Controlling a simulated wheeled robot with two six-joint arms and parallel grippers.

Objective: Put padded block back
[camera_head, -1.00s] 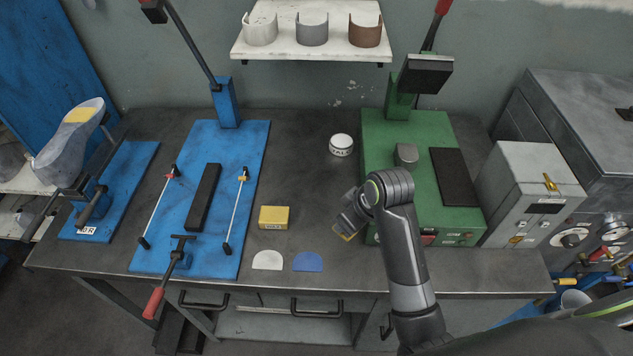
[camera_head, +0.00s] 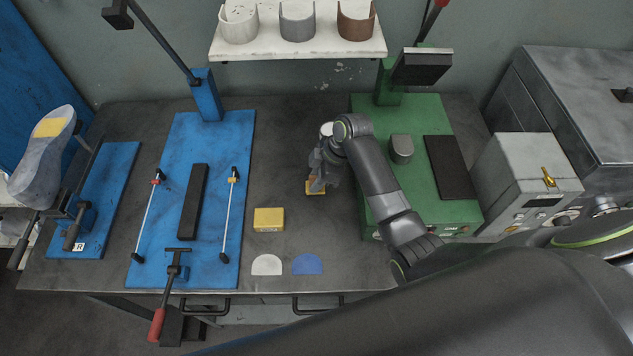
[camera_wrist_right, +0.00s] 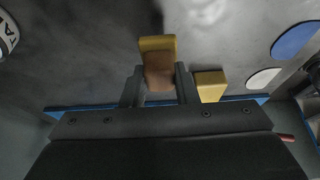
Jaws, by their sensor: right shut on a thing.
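The padded block (camera_wrist_right: 158,62), yellow with a brown pad on one face, is between the two fingers of my right gripper (camera_wrist_right: 159,86) in the right wrist view. The gripper is shut on it. In the head view my right gripper (camera_head: 321,178) is over the dark bench, left of the green press, and the block (camera_head: 316,188) shows as a small yellow patch under the fingers. I cannot tell whether the block touches the bench. My left gripper is not in view.
A second yellow block (camera_head: 269,219) stands left of my right gripper, near the blue plate (camera_head: 237,130). A white half-disc (camera_head: 266,265) and a blue one (camera_head: 307,264) lie at the front edge. The green press (camera_head: 405,190) is close on the right. A white tin (camera_head: 326,129) stands behind.

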